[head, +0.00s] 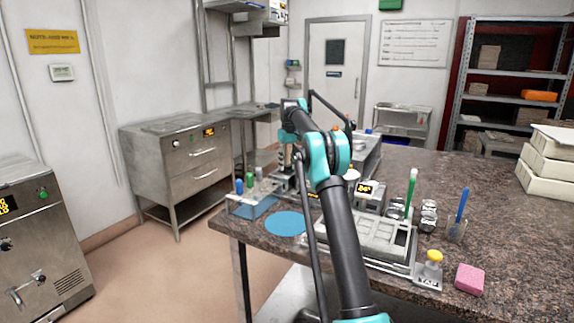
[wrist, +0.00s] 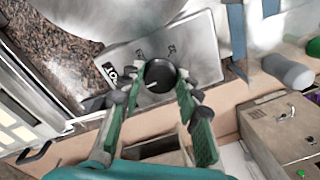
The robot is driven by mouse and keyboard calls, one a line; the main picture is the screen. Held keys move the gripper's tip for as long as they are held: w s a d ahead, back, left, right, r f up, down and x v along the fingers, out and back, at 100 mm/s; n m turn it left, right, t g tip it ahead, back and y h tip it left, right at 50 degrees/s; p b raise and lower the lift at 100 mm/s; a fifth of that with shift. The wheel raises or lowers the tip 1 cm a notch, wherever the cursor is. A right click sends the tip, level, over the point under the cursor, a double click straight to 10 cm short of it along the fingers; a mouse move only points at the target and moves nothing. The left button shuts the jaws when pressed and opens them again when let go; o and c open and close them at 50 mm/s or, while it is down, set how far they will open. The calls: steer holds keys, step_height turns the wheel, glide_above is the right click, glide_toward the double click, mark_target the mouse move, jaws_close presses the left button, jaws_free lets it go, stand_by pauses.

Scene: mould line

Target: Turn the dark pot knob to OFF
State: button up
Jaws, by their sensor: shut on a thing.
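The lettering near the knob is too blurred to read fully. In the head view my arm covers the area, and I cannot make out the knob there.
A speckled dark counter (head: 480,210) carries a blue round mat (head: 286,223), a grey tray unit (head: 370,238), a yellow-knobbed block (head: 433,265) and a pink sponge (head: 469,279). In the wrist view a grey cylinder (wrist: 288,72) and a beige box (wrist: 285,130) stand right of my gripper.

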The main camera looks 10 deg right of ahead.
mark_target(288, 165)
stand_by(0.4)
steer(key=o, duration=1.2)
steer(key=shift+c, duration=0.2)
steer(key=shift+r, duration=0.1)
steer(key=shift+d+r, duration=0.2)
steer(key=shift+r, duration=3.45)
